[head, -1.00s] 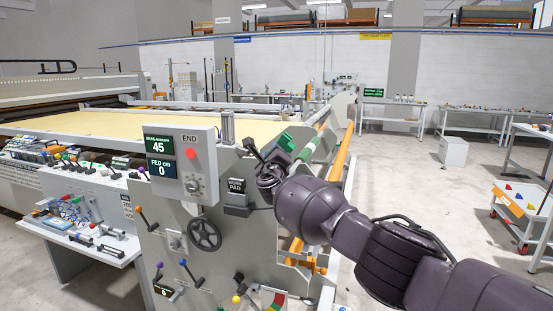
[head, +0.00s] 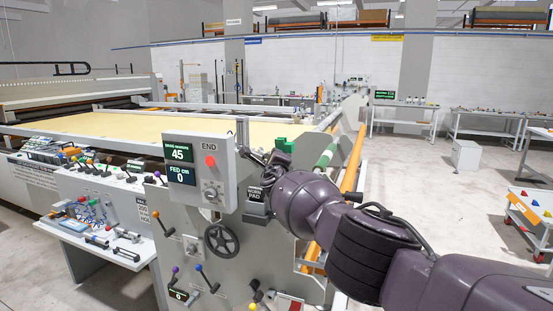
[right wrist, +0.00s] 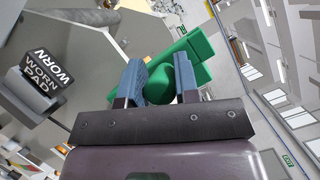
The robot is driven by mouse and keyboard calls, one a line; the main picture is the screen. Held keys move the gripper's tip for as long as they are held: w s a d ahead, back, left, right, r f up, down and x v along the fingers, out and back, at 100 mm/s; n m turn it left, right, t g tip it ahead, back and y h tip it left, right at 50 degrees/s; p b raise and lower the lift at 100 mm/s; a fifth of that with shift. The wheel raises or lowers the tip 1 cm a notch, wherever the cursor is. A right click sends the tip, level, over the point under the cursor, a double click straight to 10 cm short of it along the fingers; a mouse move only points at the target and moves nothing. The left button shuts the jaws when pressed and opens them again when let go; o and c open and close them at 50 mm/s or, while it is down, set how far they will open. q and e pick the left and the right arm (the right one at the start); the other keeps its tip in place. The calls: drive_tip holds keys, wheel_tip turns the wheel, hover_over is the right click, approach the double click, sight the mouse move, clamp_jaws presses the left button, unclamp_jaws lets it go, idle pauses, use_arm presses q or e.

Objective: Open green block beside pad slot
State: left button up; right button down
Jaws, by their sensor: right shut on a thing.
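The green block (head: 285,144) sits on top of the machine's end frame, above and to the right of the WORN PAD slot (head: 257,195). In the right wrist view the block (right wrist: 196,47) is a long green piece with a rounded green knob (right wrist: 157,80) on its near side. My right gripper (right wrist: 160,82) has its two blue-grey fingers around this knob and is shut on it. In the head view my right gripper (head: 272,160) is partly hidden by my own wrist. The WORN PAD box (right wrist: 42,80) also shows in the right wrist view. My left gripper is not in view.
The END control panel (head: 207,172) and a black handwheel (head: 221,239) are left of my right arm. An orange rail (head: 353,160) and a green-and-white roller (head: 327,153) run behind it. Open floor lies to the right, with a small cart (head: 533,205).

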drive_tip(key=shift+a+f+n+g, duration=0.2)
drive_tip(key=shift+a+n+g, duration=0.1)
idle(0.4)
drive_tip(key=c, duration=0.9)
unclamp_jaws()
drive_tip(key=shift+d, duration=0.1)
